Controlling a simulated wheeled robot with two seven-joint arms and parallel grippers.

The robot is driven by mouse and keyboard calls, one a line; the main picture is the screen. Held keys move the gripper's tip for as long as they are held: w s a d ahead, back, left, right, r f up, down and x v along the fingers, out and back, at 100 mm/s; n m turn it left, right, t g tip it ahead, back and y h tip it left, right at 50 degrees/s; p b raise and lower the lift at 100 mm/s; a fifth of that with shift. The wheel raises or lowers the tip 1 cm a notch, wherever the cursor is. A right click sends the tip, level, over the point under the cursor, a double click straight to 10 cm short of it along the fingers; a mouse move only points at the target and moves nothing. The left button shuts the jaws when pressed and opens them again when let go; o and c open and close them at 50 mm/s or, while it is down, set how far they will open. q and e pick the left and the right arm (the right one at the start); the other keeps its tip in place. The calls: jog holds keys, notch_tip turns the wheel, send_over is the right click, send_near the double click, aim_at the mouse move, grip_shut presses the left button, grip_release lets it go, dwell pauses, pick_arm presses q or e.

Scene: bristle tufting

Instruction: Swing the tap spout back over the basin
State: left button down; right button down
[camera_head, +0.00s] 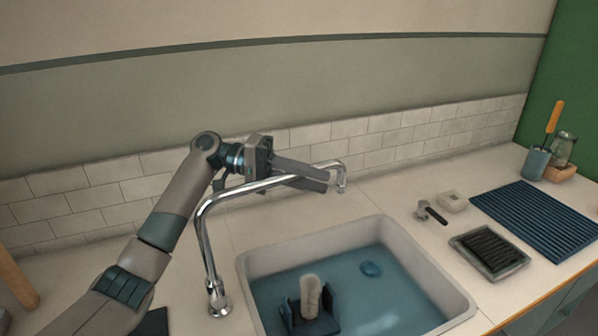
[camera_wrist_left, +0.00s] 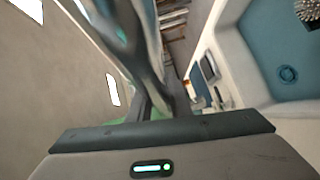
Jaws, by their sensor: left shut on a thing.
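The chrome tap spout (camera_head: 240,190) rises from its base at the basin's left side and bends right. Its down-turned tip (camera_head: 341,186) appears beyond the basin's back rim, in front of the tiles. My left gripper (camera_head: 305,176) is shut on the spout's horizontal run, near the tip end. In the left wrist view the blurred metal spout (camera_wrist_left: 135,45) runs between the fingers (camera_wrist_left: 160,105). My right gripper is not in view.
A blue holder with a beige upright piece (camera_head: 311,293) stands in the basin. Right of the basin are a dark lever (camera_head: 430,212), a pale block (camera_head: 453,201), a ribbed tray (camera_head: 488,252) and a blue mat (camera_head: 540,220). A cup (camera_head: 535,163) and jar (camera_head: 562,149) stand behind.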

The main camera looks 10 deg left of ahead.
pick_arm(q)
jog(key=shift+s+d+f+m+g, duration=0.1)
jog(key=shift+s+d+m+g, duration=0.3)
jog(key=shift+s+g, duration=0.25)
jog(key=shift+s+d+f+m+g, duration=0.1)
jog(key=shift+s+d+m+g, duration=0.3)
jog(key=shift+s, duration=0.3)
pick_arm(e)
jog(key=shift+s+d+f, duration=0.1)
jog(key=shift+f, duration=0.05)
pick_arm(q)
jog(key=c, duration=1.6)
grip_release()
jog(key=shift+c, duration=0.2)
jog(key=shift+s+r, duration=0.1)
jog(key=shift+r, duration=0.05)
